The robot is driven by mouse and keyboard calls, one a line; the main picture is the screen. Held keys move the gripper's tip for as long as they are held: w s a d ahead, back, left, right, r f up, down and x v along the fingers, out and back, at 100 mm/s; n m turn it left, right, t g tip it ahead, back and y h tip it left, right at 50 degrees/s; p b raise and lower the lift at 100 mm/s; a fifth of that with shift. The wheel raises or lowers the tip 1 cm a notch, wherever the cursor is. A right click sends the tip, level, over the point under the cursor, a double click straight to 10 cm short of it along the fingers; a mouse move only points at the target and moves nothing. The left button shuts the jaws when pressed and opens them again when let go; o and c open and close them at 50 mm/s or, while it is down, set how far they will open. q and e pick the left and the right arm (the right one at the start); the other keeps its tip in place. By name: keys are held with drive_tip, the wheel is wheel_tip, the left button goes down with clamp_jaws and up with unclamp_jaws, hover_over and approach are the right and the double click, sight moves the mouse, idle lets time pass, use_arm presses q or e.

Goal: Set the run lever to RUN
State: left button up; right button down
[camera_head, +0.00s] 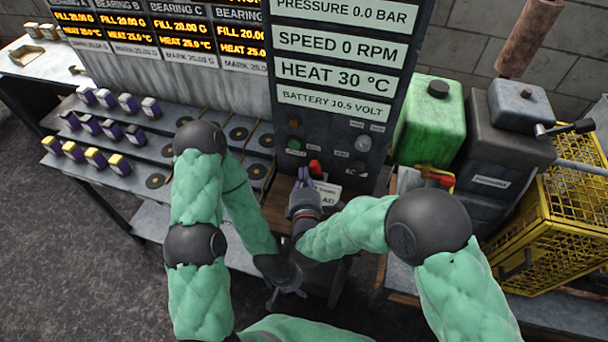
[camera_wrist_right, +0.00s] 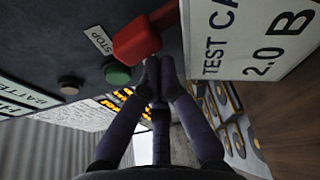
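The run lever, a red handle (camera_head: 315,168), is on the lower part of the dark control panel (camera_head: 340,140). In the right wrist view the red lever (camera_wrist_right: 137,40) is large, with its rounded end towards a STOP label (camera_wrist_right: 99,40). My right gripper (camera_head: 304,178) is at the lever's left side. In the right wrist view its purple fingers (camera_wrist_right: 154,72) meet at their tips, right by the lever; I cannot tell whether they touch it. Nothing shows between them. My left gripper (camera_head: 287,298) hangs low below the bench, its fingers apart and empty.
A green button (camera_wrist_right: 117,73) is close to the lever. A white TEST CARD (camera_head: 327,193) stands beside my right gripper. Several purple-sided blocks (camera_head: 105,127) stand on the left rack. A green can (camera_head: 430,125), a dark machine (camera_head: 495,150) and a yellow crate (camera_head: 560,225) are on the right.

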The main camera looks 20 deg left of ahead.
sight(316, 170)
drive_tip(key=shift+d+r+m+b, duration=0.2)
drive_tip(key=shift+d+m+b, duration=0.15)
drive_tip(key=shift+m, duration=0.25)
drive_tip(key=d+m+b, duration=0.1)
drive_tip(key=d+m+t+b, duration=0.1)
drive_tip(key=m, duration=0.1)
drive_tip(key=shift+d+r+y, duration=0.1)
drive_tip(key=shift+r+y, duration=0.3)
drive_tip(key=shift+d+r+m+t+b, duration=0.2)
drive_tip(key=shift+m+t+b, duration=0.1)
drive_tip(key=shift+m, duration=0.1)
drive_tip(key=shift+s+d+r, duration=0.1)
drive_tip(key=shift+d, duration=0.65)
